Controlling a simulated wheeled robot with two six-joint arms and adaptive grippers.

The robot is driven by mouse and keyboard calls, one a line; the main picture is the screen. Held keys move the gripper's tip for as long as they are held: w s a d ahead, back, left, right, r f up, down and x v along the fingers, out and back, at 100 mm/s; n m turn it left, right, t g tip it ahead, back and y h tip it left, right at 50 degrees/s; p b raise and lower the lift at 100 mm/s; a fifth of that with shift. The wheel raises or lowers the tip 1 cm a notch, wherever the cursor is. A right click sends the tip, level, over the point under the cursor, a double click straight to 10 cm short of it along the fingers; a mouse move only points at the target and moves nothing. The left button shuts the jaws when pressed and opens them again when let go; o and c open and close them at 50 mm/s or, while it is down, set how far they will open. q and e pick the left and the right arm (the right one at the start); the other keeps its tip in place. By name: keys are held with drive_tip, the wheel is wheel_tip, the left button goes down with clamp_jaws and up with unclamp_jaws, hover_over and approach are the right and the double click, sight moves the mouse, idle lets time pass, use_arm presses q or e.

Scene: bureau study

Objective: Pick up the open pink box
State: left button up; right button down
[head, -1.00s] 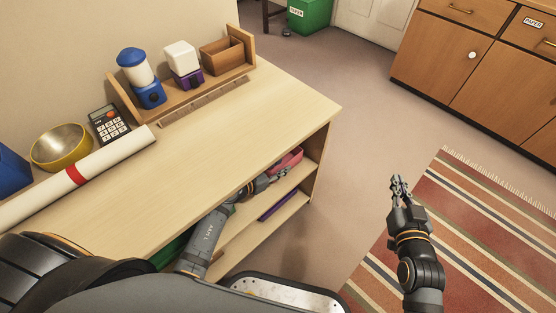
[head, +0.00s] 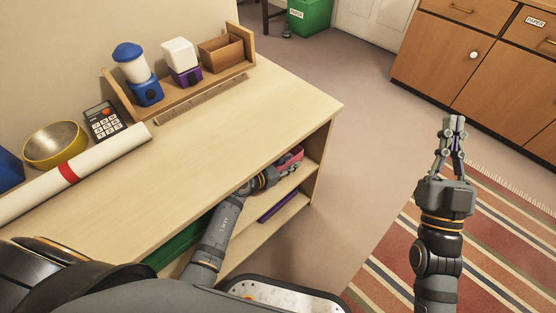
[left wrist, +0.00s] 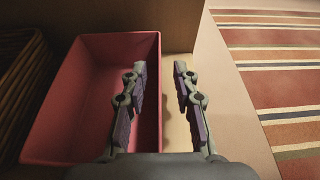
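The open pink box (head: 291,155) sits on the upper shelf inside the desk's open end, partly hidden by the desktop and my left gripper. My left gripper (head: 290,170) reaches into that shelf. In the left wrist view the box (left wrist: 80,125) is empty where visible. There my left gripper (left wrist: 160,85) is open, one finger over the inside of the box and the other outside its right wall, with the wall between them and a gap showing. My right gripper (head: 454,122) is raised above the rug, empty, its fingertips together.
The desktop (head: 220,150) overhangs my left arm. A purple item (head: 278,206) lies on the lower shelf. In the left wrist view a dark woven basket (left wrist: 20,85) stands left of the box. The striped rug (head: 400,255) lies right of the desk.

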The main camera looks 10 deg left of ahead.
use_arm(q)
clamp_jaws()
drive_tip(key=shift+r, duration=0.1)
use_arm(e)
drive_tip(key=shift+f, duration=0.1)
idle(0.3)
